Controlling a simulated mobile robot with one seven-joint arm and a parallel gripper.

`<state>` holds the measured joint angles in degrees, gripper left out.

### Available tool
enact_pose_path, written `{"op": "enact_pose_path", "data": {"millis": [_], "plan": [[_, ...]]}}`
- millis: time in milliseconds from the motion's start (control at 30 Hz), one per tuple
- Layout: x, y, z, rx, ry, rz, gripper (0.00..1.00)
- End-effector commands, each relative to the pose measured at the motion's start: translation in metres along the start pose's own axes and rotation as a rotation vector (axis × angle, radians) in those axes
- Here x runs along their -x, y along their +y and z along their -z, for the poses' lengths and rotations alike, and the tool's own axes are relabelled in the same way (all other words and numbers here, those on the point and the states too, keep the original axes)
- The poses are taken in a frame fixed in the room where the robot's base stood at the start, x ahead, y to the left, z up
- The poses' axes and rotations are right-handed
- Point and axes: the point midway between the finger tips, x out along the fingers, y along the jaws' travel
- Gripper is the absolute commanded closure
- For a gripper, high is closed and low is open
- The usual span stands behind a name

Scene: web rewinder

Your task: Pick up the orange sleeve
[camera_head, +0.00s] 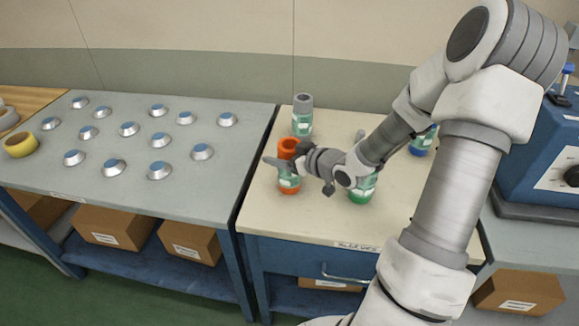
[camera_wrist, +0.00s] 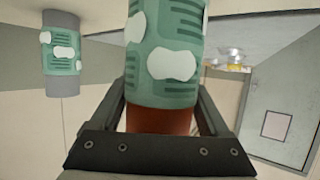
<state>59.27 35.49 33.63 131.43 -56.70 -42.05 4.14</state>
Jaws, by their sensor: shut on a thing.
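The orange sleeve (camera_head: 288,147) stands upright at the left edge of the cream table, with a green and white label band around its middle. My gripper (camera_head: 291,167) is around it at about the band's height, partly hiding it. In the wrist view the sleeve's green label (camera_wrist: 165,50) fills the middle, with a dark orange part (camera_wrist: 160,120) nearest the gripper. The gripper's fingers (camera_wrist: 165,112) lie on both sides of it, shut on it. Whether the sleeve's base touches the table is hard to tell.
A grey sleeve (camera_head: 303,102) with a green label stands close behind; it also shows in the wrist view (camera_wrist: 62,55). A green one (camera_head: 362,190) stands right of my gripper, and a blue one (camera_head: 421,143) farther right. A grey table (camera_head: 110,180) with several metal cones adjoins on the left.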

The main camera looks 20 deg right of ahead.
Motion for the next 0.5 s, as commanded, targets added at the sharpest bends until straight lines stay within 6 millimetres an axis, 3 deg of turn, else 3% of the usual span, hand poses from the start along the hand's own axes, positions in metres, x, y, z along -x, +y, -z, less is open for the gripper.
{"op": "enact_pose_path", "data": {"millis": [33, 200, 500], "plan": [[0.0002, 0.0, -0.0002, 0.0, -0.001, 0.0, 0.68], [0.0002, 0.0, -0.0003, 0.0, -0.001, 0.0, 0.99], [0.0011, 0.0003, 0.0028, 0.002, 0.002, -0.001, 1.0]]}}
